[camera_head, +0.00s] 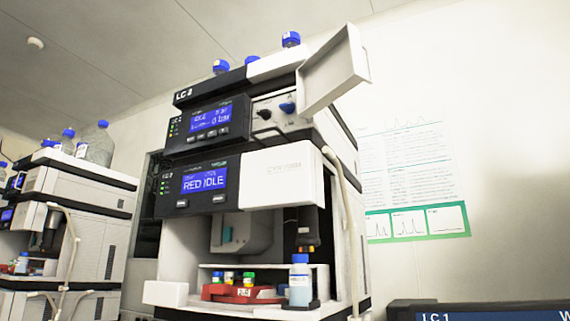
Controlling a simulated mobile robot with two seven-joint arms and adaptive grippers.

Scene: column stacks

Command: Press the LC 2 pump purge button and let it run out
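The LC 2 stack (184,96) stands in the middle of the head view, tilted in the picture. Its upper module is the pump, with a blue display (211,118) that reads IDLE and a second line too small to read surely. A row of small dark buttons (208,136) sits under that display; their labels are too small to read. Right of the display, the pump's white door (335,70) stands open, showing a black knob (265,114) and a blue knob (287,107). Neither of my grippers is in view.
Another stack (95,205) stands at left. A dark LC 1 screen (480,311) is at lower right.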

